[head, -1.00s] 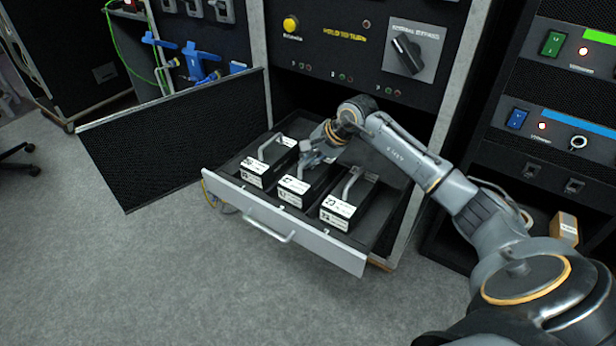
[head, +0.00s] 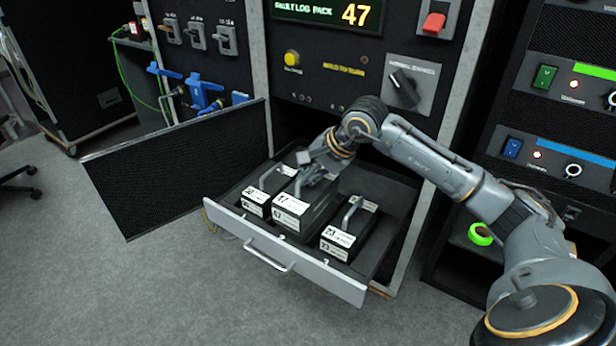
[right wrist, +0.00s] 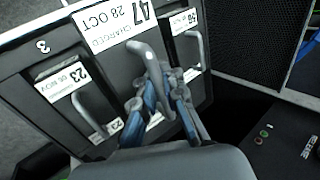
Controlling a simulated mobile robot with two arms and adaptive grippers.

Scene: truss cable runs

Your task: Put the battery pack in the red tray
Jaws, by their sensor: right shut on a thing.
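The black battery pack (head: 289,207) with white labels reading 47 is the middle one of three, above the open drawer (head: 290,262). My right gripper (head: 308,183) is shut on its grey handle, and the pack stands higher than its neighbours. In the right wrist view, the fingers (right wrist: 162,100) close around the handle of the pack, whose label (right wrist: 113,24) reads 47, charged 28 Oct. The other packs sit in the drawer, one left (head: 256,201) and one right (head: 338,243), the right one labelled 23. I see no red tray. My left gripper is out of view.
A display (head: 327,14) above reads fault log pack 47. A black mesh door (head: 172,165) stands open left of the drawer. A rack (head: 560,120) with switches is at the right, with a green roll (head: 480,234) low inside. The grey floor in front is clear.

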